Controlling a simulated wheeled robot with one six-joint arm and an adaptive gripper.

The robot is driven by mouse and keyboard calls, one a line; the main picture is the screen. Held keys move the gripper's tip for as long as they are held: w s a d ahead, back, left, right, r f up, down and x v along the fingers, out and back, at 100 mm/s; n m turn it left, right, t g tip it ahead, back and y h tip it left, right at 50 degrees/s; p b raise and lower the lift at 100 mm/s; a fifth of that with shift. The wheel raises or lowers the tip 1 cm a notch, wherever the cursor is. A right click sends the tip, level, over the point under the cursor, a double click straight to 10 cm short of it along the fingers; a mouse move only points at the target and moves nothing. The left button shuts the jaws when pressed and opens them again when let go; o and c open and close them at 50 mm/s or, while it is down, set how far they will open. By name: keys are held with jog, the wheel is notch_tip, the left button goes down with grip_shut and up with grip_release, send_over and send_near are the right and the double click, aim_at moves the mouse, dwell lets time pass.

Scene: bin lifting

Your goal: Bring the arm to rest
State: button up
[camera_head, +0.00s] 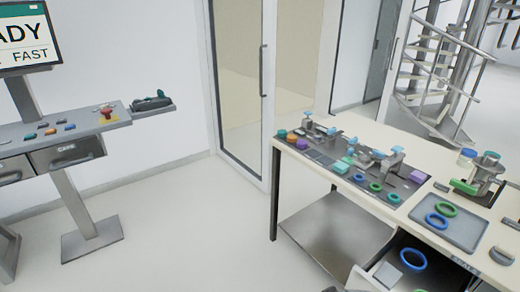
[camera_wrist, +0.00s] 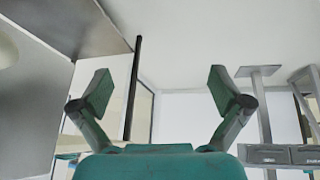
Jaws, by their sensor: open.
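My gripper (camera_wrist: 160,88) shows in the wrist view with its two green fingers spread wide apart. Nothing is between the fingers; pale wall and floor show through the gap. In the head view I cannot make out the gripper.
A long workbench (camera_head: 340,207) with colored rings, blocks and fixtures stands at the right, with an open drawer (camera_head: 388,275) below. A grey tray (camera_head: 462,232) on it holds two rings. A control console (camera_head: 85,130) with a screen (camera_head: 28,40) stands left. Floor between is clear.

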jog(key=s+f+m+t+h, duration=0.1)
jog(key=s+f+m+t, duration=0.1)
jog(key=s, duration=0.9)
jog(key=s+f+m+t, duration=0.1)
jog(key=s+t, duration=0.1)
jog(key=s, duration=0.9)
jog(key=s+r+m+t, duration=0.1)
jog(key=s+r+t, duration=0.4)
jog(key=s+r, duration=1.3)
jog(key=shift+s+a+r+m+h, duration=0.3)
jog(key=shift+s+a+m, duration=0.1)
jog(key=shift+s, duration=0.35)
